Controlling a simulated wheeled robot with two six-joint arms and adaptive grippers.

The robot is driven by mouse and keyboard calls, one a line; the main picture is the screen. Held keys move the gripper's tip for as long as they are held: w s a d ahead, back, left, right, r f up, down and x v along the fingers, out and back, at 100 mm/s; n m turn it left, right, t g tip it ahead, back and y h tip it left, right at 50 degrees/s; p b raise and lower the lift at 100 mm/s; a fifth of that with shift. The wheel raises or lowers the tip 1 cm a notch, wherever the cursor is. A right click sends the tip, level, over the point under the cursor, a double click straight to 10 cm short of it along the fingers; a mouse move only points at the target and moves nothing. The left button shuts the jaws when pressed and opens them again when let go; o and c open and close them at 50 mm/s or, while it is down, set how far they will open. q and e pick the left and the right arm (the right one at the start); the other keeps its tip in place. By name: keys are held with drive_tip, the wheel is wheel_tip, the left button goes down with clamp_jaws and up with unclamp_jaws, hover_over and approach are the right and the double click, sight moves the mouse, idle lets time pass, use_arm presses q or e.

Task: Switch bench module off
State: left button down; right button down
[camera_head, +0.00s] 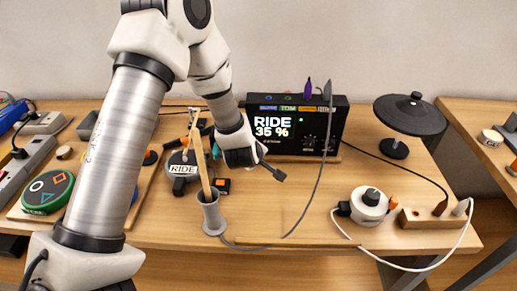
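The bench module (296,126) is a black box at the back middle of the wooden bench. A green light glows near the top. My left gripper (272,168) hangs in front of the module's lower left, pointing down and right. It seems apart from the module and holds nothing that I can see. Its finger opening is too small to judge. My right gripper is not in view.
A black drum pad (410,114) stands right of the module. A grey cup (212,215) holds drumsticks in front. A round RIDE pad (183,164) lies at left. A grey cable arcs before the module. A white round device (369,206) and a socket block (432,217) sit at right.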

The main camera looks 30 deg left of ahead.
use_arm(q)
drive_tip(key=shift+w+a, duration=0.2)
drive_tip(key=shift+w, duration=0.15)
idle(0.7)
drive_tip(key=shift+s+d, duration=0.45)
drive_tip(key=shift+s, duration=0.3)
drive_tip(key=s+d+b, duration=0.1)
drive_tip(key=s+d, duration=0.1)
drive_tip(key=s, duration=0.1)
drive_tip(key=s+d+b, duration=0.1)
drive_tip(key=shift+s+f+b, duration=0.1)
drive_tip(key=shift+s+b, duration=0.2)
drive_tip(key=shift+s, duration=0.05)
drive_tip(key=shift+s+d, duration=0.1)
drive_tip(key=shift+s, duration=0.15)
idle(1.5)
